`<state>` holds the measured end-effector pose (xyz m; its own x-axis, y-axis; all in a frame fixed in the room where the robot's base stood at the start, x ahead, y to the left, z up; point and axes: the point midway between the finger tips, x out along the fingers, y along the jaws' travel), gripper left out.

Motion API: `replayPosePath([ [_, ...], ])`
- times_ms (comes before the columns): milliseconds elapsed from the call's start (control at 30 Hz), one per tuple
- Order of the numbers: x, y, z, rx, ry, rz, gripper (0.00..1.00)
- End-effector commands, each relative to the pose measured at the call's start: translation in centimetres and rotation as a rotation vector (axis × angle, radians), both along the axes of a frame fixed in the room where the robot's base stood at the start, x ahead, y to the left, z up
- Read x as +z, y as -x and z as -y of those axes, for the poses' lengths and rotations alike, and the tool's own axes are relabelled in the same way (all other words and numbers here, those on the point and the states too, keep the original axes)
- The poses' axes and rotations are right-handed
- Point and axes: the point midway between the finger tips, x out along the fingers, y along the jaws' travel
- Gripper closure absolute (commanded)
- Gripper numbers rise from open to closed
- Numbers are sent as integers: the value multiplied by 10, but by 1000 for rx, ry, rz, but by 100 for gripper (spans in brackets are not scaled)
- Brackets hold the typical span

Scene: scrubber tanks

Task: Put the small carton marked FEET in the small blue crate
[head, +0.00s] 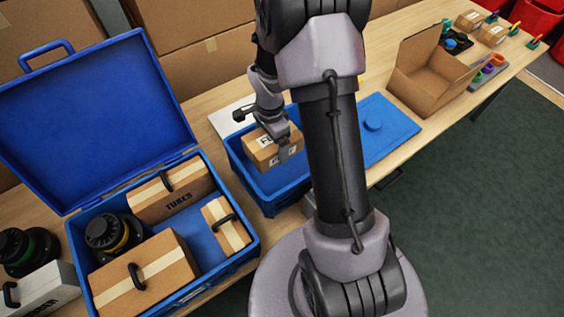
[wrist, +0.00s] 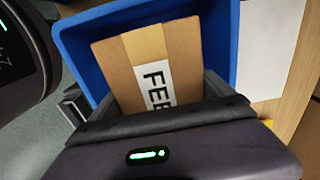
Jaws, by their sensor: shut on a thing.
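The small carton marked FEET (head: 271,147) is brown with a tan tape strip and a white label. My gripper (head: 268,138) is shut on it. In the head view the carton is at the mouth of the small blue crate (head: 264,198). The wrist view shows the carton (wrist: 165,65) between the fingers, with part of its label reading "FEE" and the rest hidden by my gripper (wrist: 160,105). The blue crate (wrist: 88,50) surrounds the carton in that view. I cannot tell whether the carton touches the crate floor.
A blue lid (head: 385,140) lies right of the crate. An open cardboard box (head: 435,75) stands farther right. My arm hides part of the table.

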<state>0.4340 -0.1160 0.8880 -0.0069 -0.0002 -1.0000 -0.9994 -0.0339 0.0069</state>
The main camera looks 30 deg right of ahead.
Motion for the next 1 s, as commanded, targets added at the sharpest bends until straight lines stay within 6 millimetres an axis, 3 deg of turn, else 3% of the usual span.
replayPosePath([
  [33, -17, 0, 0, 0, 0, -1, 60],
  [333, -58, 0, 0, 1, 0, 0, 60],
  [500, -102, 1, 0, 0, 0, -1, 60],
  [700, -140, 1, 0, 0, 0, 0, 60],
  [1000, -144, 0, 0, 0, 1, 2, 60],
])
